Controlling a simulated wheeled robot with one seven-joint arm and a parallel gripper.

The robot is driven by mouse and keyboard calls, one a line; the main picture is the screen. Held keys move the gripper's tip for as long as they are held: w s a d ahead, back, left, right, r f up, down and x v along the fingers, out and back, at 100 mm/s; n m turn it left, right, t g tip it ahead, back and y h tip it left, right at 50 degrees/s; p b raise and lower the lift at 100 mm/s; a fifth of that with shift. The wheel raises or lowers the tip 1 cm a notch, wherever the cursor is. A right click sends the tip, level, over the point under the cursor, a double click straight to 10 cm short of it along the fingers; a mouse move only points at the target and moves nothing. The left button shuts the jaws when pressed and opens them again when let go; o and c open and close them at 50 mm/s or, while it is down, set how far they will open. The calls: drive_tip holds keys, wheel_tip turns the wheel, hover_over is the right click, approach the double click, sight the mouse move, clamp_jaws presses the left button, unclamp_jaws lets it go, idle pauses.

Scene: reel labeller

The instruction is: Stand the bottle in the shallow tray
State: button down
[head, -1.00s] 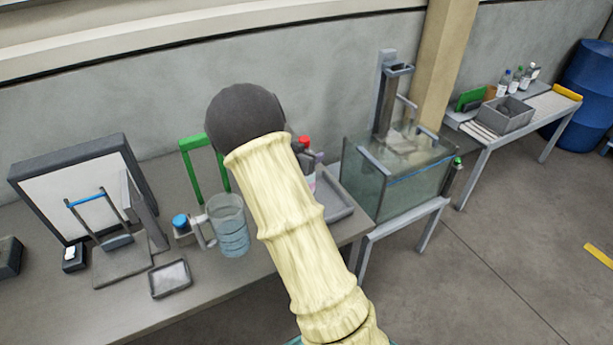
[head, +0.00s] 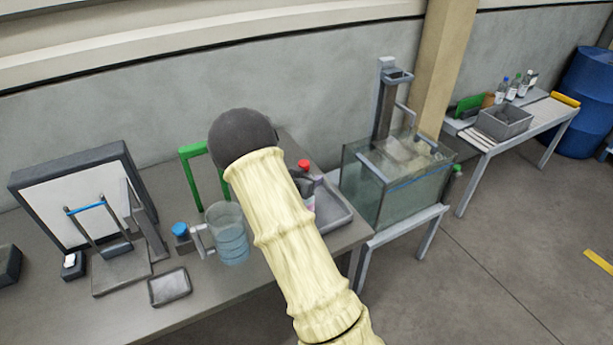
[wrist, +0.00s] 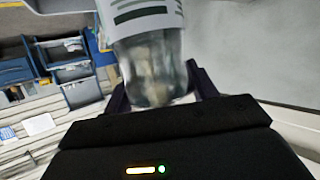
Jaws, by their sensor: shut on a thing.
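A small grey dish (head: 170,286) lies nearer the front. A glass tank (head: 400,195) stands right of the bench.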

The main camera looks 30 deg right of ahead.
drive_tip(key=shift+f, duration=0.1)
drive_tip(key=shift+c, duration=2.2)
unclamp_jaws()
drive_tip(key=shift+a, duration=0.1)
drive_tip(key=shift+r, duration=0.2)
drive_tip(key=b+v, duration=0.1)
drive_tip(key=v, duration=1.1)
